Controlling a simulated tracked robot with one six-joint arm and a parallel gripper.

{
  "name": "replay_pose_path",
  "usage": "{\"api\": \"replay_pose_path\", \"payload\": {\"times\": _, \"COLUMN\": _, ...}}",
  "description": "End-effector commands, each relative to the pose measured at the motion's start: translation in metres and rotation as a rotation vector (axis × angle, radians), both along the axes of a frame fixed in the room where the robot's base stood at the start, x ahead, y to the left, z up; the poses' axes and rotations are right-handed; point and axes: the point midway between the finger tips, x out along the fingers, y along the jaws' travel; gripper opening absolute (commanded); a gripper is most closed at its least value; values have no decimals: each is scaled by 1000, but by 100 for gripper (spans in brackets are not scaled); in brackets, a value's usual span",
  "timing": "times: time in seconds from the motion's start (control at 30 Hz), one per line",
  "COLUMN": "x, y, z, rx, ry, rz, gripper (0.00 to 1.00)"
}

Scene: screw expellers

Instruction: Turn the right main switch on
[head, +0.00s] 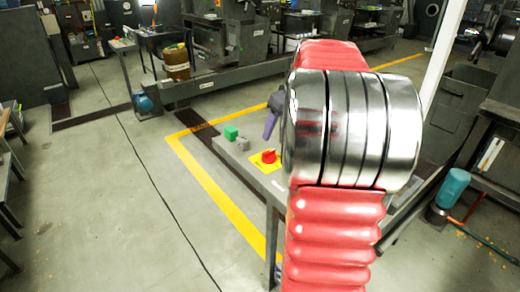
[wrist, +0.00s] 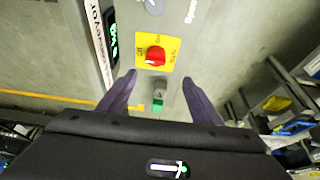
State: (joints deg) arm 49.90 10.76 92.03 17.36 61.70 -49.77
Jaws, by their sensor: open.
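A red rotary switch (head: 268,156) sits on a yellow plate (head: 258,165) near the front end of a grey panel. In the wrist view the red knob (wrist: 155,56) is on its yellow plate (wrist: 140,66), just beyond the fingers. The small marks on the plate are not clearly readable, so I cannot tell the switch position. My gripper (wrist: 158,78) is open, its two purple fingers apart and empty, with the knob between their lines but not touched. In the head view one purple finger (head: 270,122) shows above the panel, while my arm hides the rest.
A grey knob (wrist: 159,90) and a green block (wrist: 158,105) lie between the fingers on the panel; the green block (head: 231,132) also shows in the head view. A labelled strip (wrist: 100,40) runs along the panel's left. Open floor (head: 110,200) lies to the left.

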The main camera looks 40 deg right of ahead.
Motion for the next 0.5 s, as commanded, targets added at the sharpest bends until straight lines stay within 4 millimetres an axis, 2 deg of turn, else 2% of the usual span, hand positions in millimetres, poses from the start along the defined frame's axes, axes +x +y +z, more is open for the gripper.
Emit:
{"api": "replay_pose_path", "payload": {"times": 0.1, "x": -3, "y": -12, "z": -2, "rx": 0, "ry": -1, "rz": -2, "gripper": 59}}
{"api": "replay_pose_path", "payload": {"times": 0.5, "x": -2, "y": -12, "z": -4, "rx": 1, "ry": -1, "rz": -2, "gripper": 59}}
